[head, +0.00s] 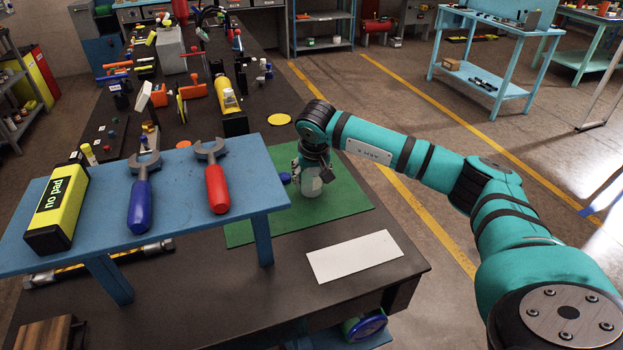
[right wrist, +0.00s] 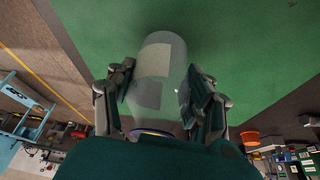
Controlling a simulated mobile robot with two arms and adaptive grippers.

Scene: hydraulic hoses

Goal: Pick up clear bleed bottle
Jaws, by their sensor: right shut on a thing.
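The clear bleed bottle (head: 311,183) is on or just above the green mat (head: 345,199) on the dark workbench. In the right wrist view the bottle (right wrist: 160,72) is see-through with pale label patches and lies between the two fingers. My right gripper (head: 312,165) reaches down from above and is shut on the bottle; its fingers (right wrist: 160,95) press on both sides. I cannot tell whether the bottle touches the mat. My left gripper is not in view.
A white sheet (head: 353,256) lies in front of the mat. Tools crowd the bench behind.

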